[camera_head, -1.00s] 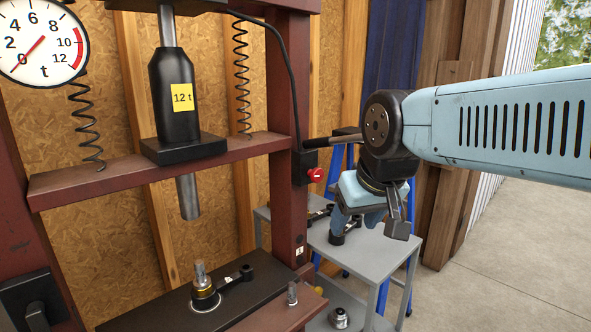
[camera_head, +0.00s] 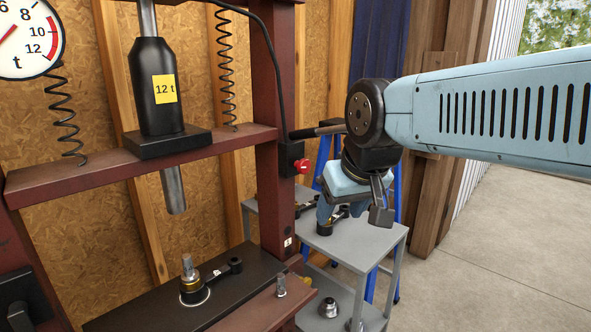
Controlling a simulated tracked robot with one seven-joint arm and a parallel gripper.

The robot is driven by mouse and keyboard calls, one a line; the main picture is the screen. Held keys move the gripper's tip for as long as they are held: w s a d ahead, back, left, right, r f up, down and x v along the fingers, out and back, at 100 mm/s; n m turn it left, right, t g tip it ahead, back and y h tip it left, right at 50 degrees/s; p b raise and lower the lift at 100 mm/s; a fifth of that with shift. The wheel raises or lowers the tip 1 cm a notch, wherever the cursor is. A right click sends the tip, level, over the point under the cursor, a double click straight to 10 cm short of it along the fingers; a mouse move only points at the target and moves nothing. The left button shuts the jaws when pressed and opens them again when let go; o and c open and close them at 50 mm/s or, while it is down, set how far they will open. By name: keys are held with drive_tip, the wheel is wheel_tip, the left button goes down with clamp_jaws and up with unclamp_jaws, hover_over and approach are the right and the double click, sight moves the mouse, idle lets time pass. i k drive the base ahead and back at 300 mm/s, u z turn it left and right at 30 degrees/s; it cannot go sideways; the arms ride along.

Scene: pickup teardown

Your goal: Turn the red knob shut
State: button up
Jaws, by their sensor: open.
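The red knob (camera_head: 303,167) sits on a small black valve block on the right upright of the dark red press frame (camera_head: 277,190). A black lever reaches right from above the block. My gripper (camera_head: 345,222) hangs to the right of the knob and lower, over the grey cart, pointing down. It is open, and nothing shows between its fingers. A gap shows between it and the knob in the picture. The fingertips are partly lost against the parts behind them.
The grey cart (camera_head: 360,240) with dark parts on it stands right of the press. A ball joint arm (camera_head: 215,283) lies on the press bed. A black cylinder (camera_head: 158,90) and a dial gauge (camera_head: 28,35) are at left. Concrete floor at right is clear.

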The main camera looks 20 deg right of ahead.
sight(303, 166)
drive_tip(key=z, duration=0.55)
drive_tip(key=k, duration=1.45)
drive_tip(key=u, duration=0.35)
drive_tip(key=i, duration=1)
drive_tip(key=z, duration=0.1)
